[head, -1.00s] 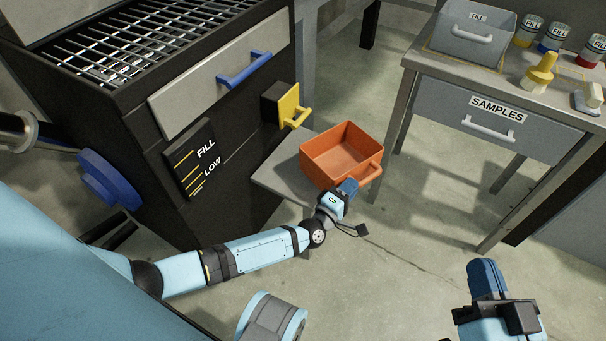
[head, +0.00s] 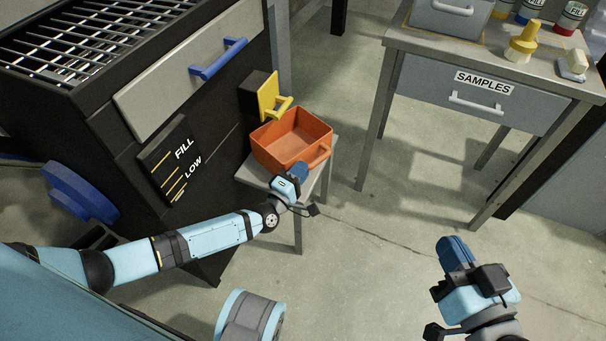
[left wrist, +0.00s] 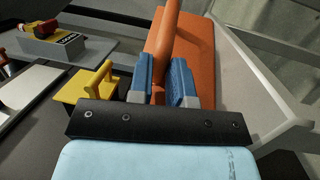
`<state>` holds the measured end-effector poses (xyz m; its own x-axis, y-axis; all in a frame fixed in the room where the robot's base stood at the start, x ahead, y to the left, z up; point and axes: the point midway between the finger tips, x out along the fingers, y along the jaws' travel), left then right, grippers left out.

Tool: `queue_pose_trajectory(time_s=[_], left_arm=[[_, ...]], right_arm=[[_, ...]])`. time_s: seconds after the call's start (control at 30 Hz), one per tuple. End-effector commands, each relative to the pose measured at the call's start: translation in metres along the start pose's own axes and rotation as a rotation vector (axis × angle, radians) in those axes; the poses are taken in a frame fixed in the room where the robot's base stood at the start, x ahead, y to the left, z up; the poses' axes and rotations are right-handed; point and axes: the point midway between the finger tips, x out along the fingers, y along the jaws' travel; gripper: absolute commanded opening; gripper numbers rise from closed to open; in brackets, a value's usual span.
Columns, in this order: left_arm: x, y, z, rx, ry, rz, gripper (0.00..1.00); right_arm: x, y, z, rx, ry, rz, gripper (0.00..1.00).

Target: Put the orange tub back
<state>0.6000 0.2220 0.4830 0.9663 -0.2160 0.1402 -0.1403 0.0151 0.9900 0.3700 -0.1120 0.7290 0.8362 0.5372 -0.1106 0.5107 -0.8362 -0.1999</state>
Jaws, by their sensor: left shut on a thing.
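The orange tub (head: 275,137) is upright in the head view, over the small grey stand (head: 322,172) beside the black machine. It looks empty. I cannot tell whether its base touches the stand. My left gripper (head: 300,172) is shut on the tub's handle (head: 319,156). In the left wrist view the blue fingers (left wrist: 167,82) lie on both sides of the orange handle (left wrist: 167,35), with the tub wall (left wrist: 197,50) behind. My right gripper (head: 453,252) is over the floor at the lower right, away from everything. Its fingertip gap cannot be made out.
The black machine (head: 215,150) has a yellow-handled block (head: 268,95) just behind the tub and a blue-handled drawer (head: 190,60) above. A samples table (head: 560,85) at the upper right carries a grey bin, cans and a yellow bottle. The floor between is clear.

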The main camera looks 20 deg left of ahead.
Motion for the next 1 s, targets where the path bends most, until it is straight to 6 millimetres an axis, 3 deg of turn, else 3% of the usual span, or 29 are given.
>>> queue_pose_trajectory(time_s=[0.37,0.4,0.5,0.83,1.0], left_arm=[[0.000,-0.004,0.000,0.001,0.001,0.002,0.00],[0.000,-0.002,-0.001,0.000,0.001,0.001,0.27],[0.000,-0.002,-0.001,0.000,0.001,0.001,0.44],[0.001,0.004,-0.001,0.001,0.000,0.001,0.44],[-0.026,0.002,-0.001,0.002,0.000,-0.003,0.44]], right_arm=[[0.001,0.002,0.001,-0.016,0.007,0.001,0.00],[0.001,0.001,-0.001,-0.017,0.008,0.000,0.00],[0.001,0.001,-0.001,-0.015,0.007,0.001,0.00],[0.000,0.000,-0.006,-0.009,0.006,-0.002,0.00],[-0.001,-0.002,-0.011,0.002,0.015,0.001,0.00]])
